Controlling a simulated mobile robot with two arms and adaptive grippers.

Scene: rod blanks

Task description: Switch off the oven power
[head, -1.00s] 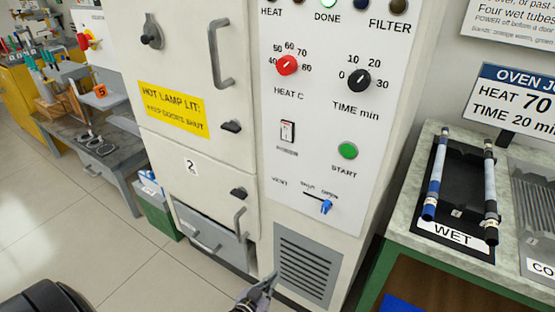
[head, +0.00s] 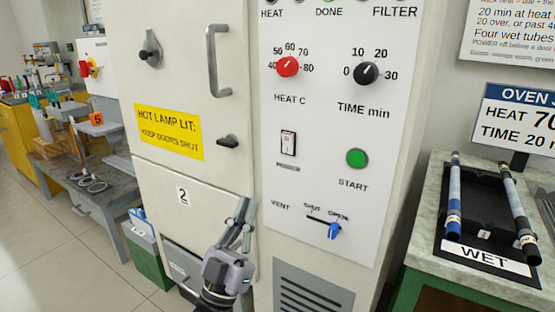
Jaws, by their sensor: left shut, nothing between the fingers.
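The oven's white control panel (head: 330,190) fills the middle of the head view. The power switch (head: 288,143) is a small white rocker in a black frame, left of the green START button (head: 357,158). The label below the switch is too small to read now. I cannot tell which way the rocker is set. My left gripper (head: 244,203) is shut and empty, pointing up, in front of the lower door's right edge. It is below and left of the switch, apart from it. My right gripper is not in view.
The red heat knob (head: 287,67), black time knob (head: 367,73) and blue vent slider (head: 334,231) surround the switch. A black door latch (head: 228,142) sticks out to its left. A bench with a WET tray (head: 484,262) holding two tubes stands at right.

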